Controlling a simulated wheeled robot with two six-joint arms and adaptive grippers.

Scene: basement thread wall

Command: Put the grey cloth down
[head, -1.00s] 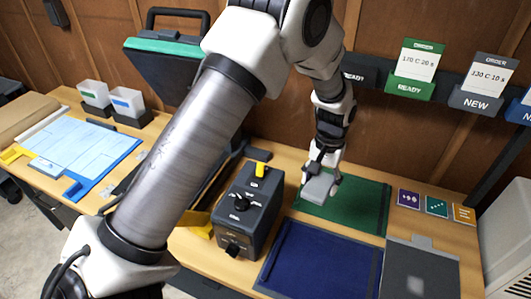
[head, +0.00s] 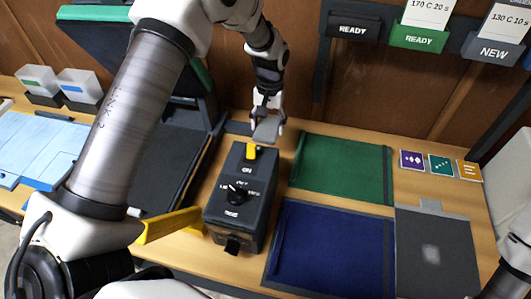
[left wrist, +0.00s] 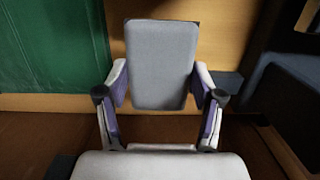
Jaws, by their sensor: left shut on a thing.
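The grey cloth (head: 266,131) is a small flat pad with rounded corners, held in my left gripper (head: 267,120). In the head view it hangs just above and behind the dark control box with the yellow switch, left of the green mat. In the left wrist view the grey cloth (left wrist: 160,60) fills the middle, with the two fingers of my left gripper (left wrist: 160,88) closed on its sides. Wood shows behind the cloth. Part of my right arm shows at the lower right edge, but its gripper is out of the picture.
The control box (head: 241,195) stands on the bench left of the green mat (head: 342,168) and blue mat (head: 328,250). A grey mat (head: 436,250) lies at the right. An open press (head: 170,150) stands left of the box. Three small cards (head: 440,164) lie at the back right.

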